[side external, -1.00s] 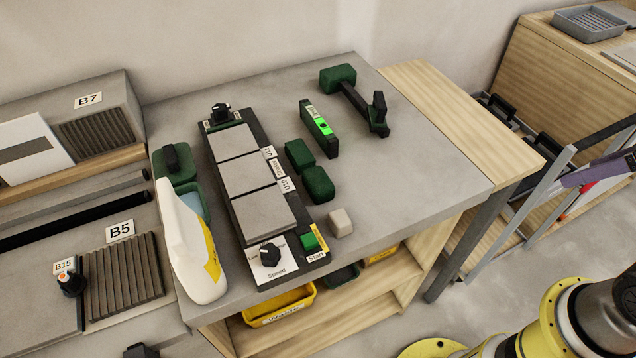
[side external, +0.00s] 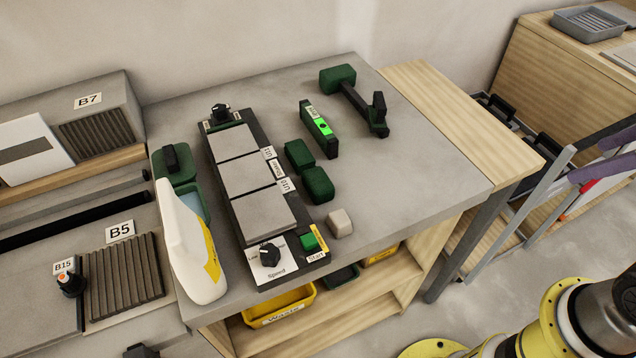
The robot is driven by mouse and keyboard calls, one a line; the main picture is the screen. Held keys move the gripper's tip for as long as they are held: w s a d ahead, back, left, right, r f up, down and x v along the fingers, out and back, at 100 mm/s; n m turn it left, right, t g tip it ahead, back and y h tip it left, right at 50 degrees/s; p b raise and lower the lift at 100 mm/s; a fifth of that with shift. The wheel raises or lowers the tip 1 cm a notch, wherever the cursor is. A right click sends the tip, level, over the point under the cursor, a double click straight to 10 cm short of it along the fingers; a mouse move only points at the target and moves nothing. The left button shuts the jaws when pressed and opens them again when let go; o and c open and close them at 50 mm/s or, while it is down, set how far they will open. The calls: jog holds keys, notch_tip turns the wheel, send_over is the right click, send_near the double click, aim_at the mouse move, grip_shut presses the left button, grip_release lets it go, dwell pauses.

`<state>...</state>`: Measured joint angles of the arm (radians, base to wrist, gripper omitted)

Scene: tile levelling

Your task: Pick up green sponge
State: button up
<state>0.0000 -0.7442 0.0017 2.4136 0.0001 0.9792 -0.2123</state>
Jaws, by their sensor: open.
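Two dark green, rounded blocks lie on the grey worktop right of the tile row: a rear green block (side external: 299,156) and a front green block (side external: 317,185). They sit close together. Either could be the green sponge; I cannot tell which. My gripper cannot be made out in this view, and only yellow and dark parts of my arm show at the lower right.
A small beige block (side external: 340,223), a spirit level (side external: 318,129) and a green-headed mallet (side external: 338,78) lie near the blocks. The tile device (side external: 265,215) and a white bottle (side external: 187,250) stand left. The worktop's right side (side external: 425,175) is clear.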

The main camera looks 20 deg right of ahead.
jog(key=w+a+r+n+g, duration=0.1)
jog(key=w+a+r+n, duration=0.3)
jog(key=w, duration=0.4)
jog(key=w+a+r+n+g, duration=0.1)
jog(key=w+a+r+n, duration=0.1)
jog(key=w+r+n, duration=0.35)
jog(key=n+g, duration=0.4)
jog(key=n, duration=0.2)
send_over(318, 178)
jog(key=f, duration=2.3)
jog(key=shift+a+f, duration=0.25)
jog(key=shift+f, duration=0.1)
jog(key=shift+d+f, duration=0.15)
jog(key=shift+f, duration=1.25)
jog(key=shift+d+f, duration=0.1)
jog(key=shift+f, duration=1.3)
jog(key=c, duration=1.1)
jog(key=shift+r, duration=0.1)
